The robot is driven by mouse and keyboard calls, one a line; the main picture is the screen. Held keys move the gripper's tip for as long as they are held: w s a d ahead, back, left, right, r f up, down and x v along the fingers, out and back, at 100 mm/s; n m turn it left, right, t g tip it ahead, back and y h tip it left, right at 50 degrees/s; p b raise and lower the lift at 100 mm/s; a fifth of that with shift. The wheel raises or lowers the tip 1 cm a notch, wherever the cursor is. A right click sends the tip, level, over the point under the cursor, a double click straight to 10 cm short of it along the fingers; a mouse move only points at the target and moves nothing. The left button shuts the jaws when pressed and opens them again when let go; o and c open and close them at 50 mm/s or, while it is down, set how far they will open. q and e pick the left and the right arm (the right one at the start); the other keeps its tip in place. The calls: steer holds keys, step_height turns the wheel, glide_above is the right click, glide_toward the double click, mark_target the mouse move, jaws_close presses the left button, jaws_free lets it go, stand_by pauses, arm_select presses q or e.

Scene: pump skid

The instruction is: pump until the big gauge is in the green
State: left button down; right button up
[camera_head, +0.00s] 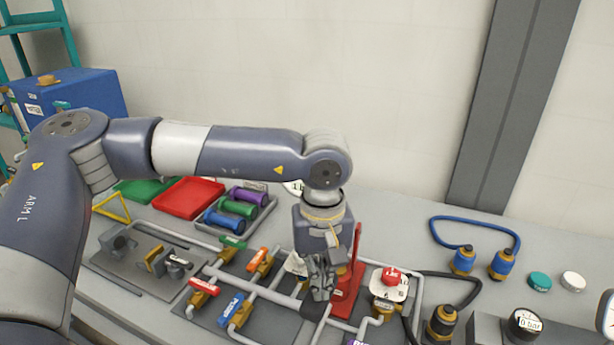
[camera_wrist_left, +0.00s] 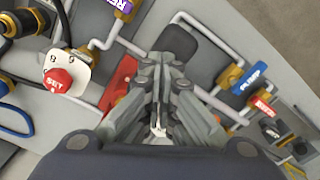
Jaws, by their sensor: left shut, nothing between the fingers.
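My left gripper (camera_head: 320,292) points down among the pipes, its fingers shut and empty. It also shows in the left wrist view (camera_wrist_left: 160,68). A red upright stand (camera_head: 350,275), apparently part of the pump, is just right of it. A black rounded piece (camera_wrist_left: 180,46) shows by the fingertips; I cannot tell whether they touch it. A white dial (camera_head: 293,188) is mostly hidden behind my left arm. Another dial (camera_head: 608,314) is cut off at the right edge. I cannot tell which is the big gauge, and no green zone is readable. My right gripper is not in view.
A small 0 bar readout (camera_head: 525,322), hose couplings and trays share the bench.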

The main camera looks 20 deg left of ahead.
arm_select(q)
steer(key=shift+f+b, duration=1)
steer(key=shift+f, duration=0.45)
steer(key=shift+r, duration=0.2)
step_height(320, 180, up, 9)
steer(key=p, duration=0.5)
steer(key=shift+f, duration=0.1)
step_height(320, 180, down, 9)
steer(key=b, duration=0.8)
steer(key=shift+f, duration=0.1)
steer(key=shift+r+p, duration=2.4)
steer(key=shift+r, duration=2.25)
